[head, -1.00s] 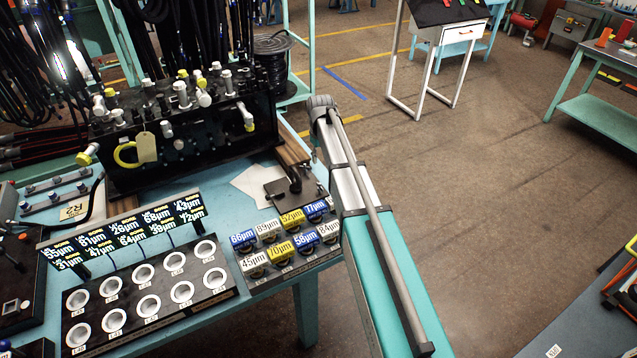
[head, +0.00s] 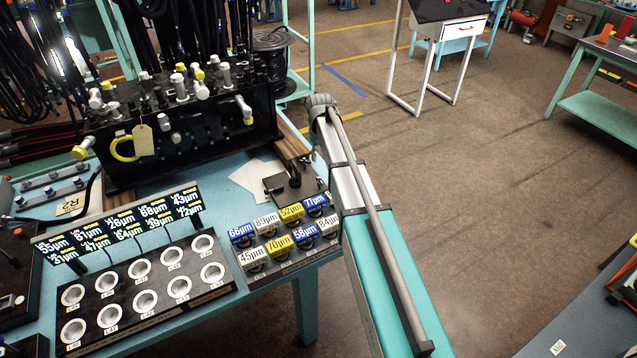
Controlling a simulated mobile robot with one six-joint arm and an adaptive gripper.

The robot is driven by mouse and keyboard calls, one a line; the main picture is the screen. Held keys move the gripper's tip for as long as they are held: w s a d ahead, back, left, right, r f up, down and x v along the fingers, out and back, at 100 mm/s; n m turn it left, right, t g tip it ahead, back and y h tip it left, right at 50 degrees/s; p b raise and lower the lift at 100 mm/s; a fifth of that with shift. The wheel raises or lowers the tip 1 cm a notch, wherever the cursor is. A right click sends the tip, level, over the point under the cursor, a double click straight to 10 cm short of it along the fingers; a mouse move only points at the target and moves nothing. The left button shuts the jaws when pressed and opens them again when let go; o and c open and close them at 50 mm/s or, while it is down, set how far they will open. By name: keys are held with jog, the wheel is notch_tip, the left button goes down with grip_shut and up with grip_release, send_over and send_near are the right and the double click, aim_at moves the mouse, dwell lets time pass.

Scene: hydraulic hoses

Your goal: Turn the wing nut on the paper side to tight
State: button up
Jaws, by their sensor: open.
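I cannot make out a wing nut for certain; it is too small or hidden in the head view. White paper sheets (head: 246,178) lie on the teal bench behind the label racks. Beside them, at the bench's right end, is a dark flat plate (head: 297,187) with a dark upright part on it. A black manifold block (head: 190,137) with white, grey and yellow fittings stands behind the papers to the left. A tan tag and a yellow ring hang on its front. My gripper is not in view; only my grey and teal arm parts show at the bench's right end.
In front stand a black panel with white-rimmed round holes (head: 178,287) and a rack of blue, white and yellow labels (head: 279,242). Black hoses (head: 130,40) hang at the back left. The floor (head: 470,200) right of my arm is clear. A white-legged stand (head: 447,45) is farther back.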

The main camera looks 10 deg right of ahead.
aim_at(319, 180)
jog(key=shift+f+b, duration=5.4)
jog(key=shift+f, duration=0.25)
grip_shut()
jog(key=shift+a, duration=0.25)
jog(key=shift+d, duration=0.2)
